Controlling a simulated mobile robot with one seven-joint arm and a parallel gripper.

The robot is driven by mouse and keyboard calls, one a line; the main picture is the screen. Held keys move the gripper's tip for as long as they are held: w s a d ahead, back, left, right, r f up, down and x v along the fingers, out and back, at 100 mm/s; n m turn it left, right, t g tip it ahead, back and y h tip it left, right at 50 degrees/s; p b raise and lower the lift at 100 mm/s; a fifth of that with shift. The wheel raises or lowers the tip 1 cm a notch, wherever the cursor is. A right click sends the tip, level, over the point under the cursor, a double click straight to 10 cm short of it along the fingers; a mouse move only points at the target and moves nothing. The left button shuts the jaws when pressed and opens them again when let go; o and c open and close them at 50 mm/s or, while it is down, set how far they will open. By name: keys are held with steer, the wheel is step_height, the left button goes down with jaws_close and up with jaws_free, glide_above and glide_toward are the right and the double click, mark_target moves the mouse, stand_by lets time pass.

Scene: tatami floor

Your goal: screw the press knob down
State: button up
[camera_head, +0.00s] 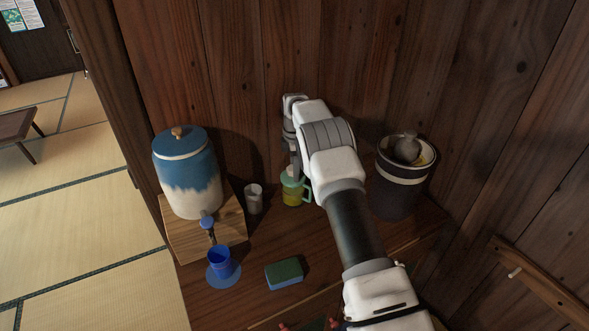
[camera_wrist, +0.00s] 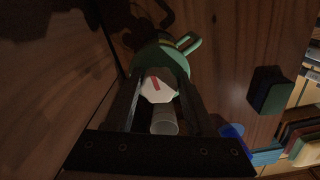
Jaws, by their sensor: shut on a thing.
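The press is a small green and yellow container (camera_head: 292,192) with a green side handle. It stands on the wooden counter near the back wall; its green lid (camera_wrist: 163,58) shows in the wrist view. The press knob (camera_wrist: 158,86) is a pale, many-sided piece with a red mark on top of the lid. My gripper (camera_wrist: 159,84) points down over the press, one dark finger on each side of the knob, and is shut on it. In the head view my gripper (camera_head: 293,168) is partly hidden by my arm, and the knob cannot be made out there.
A grey cup (camera_head: 254,199) stands just left of the press. Farther left are a blue and cream dispenser (camera_head: 189,186) on a wooden stand and a blue cup (camera_head: 220,262) on a coaster. A sponge (camera_head: 284,273) lies in front. A dark crock (camera_head: 397,196) stands right.

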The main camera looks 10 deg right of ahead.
steer(key=o, duration=0.9)
steer(key=shift+s+a+f, duration=0.2)
steer(key=shift+a+f, duration=0.2)
steer(key=shift+f, duration=0.3)
steer(key=shift+w+d+r+p, duration=0.15)
steer(key=shift+r+p, duration=1.05)
steer(key=shift+r, duration=1.2)
steer(key=shift+w+d+r+p, duration=0.15)
steer(key=shift+r+p, duration=1.05)
steer(key=shift+r, duration=1.15)
steer(key=shift+s, duration=0.1)
